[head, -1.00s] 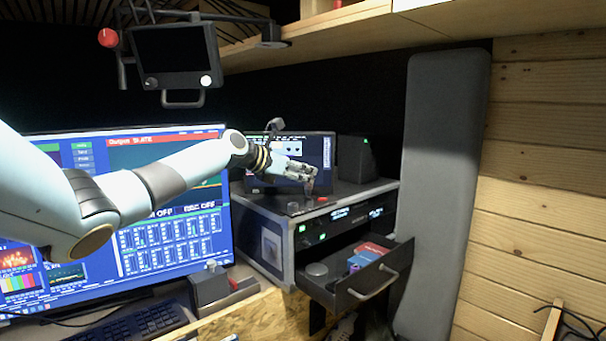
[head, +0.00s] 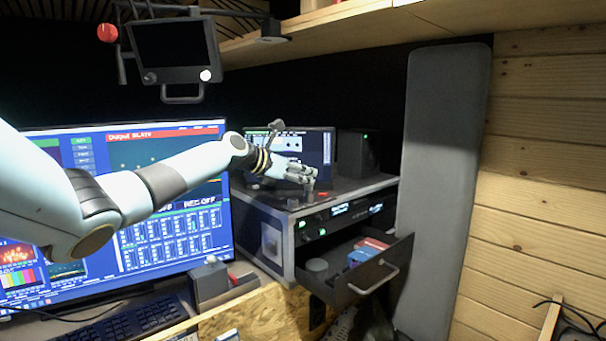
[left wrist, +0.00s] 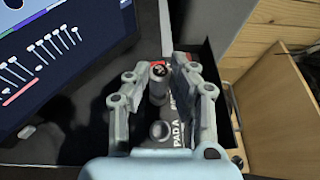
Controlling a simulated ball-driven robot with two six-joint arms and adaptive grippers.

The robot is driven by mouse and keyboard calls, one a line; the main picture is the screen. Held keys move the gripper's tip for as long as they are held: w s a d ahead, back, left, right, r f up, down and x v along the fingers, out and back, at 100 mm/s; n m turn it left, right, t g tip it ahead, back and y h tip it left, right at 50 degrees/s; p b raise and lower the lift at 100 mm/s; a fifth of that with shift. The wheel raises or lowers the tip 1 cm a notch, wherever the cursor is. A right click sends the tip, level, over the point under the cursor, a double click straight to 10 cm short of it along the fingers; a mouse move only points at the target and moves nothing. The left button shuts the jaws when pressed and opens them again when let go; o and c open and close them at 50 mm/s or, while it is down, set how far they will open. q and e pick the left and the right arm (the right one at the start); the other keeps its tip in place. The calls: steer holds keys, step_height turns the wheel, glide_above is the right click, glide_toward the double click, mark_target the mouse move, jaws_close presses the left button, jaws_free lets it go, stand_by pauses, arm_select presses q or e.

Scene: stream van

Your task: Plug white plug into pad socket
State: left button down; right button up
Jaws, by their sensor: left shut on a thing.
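My left gripper (head: 310,178) is over the top of the rack case, in front of the small screen. A second short grey cylinder (left wrist: 160,131) stands nearer the palm. Below is a dark pad (left wrist: 178,128) with red parts and the lettering "PAD A". I cannot tell whether the plug touches a socket; the fingers and cylinders hide that spot. My right gripper is not in view.
The rack case (head: 275,245) has an open drawer (head: 372,285) with boxes and a round can in it. A small screen (head: 310,150) and a dark speaker (head: 358,155) stand behind the gripper. A large monitor (head: 180,235) is at left. A tall grey panel (head: 440,180) stands at right.

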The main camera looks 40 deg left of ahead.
arm_select(q)
steer(key=shift+f, duration=0.6)
steer(key=c, duration=1.1)
jaws_free()
steer(key=shift+o, duration=0.2)
steer(key=shift+s+a, duration=0.1)
steer(key=v, duration=1.1)
steer(key=shift+s, duration=0.35)
steer(key=shift+r, duration=0.15)
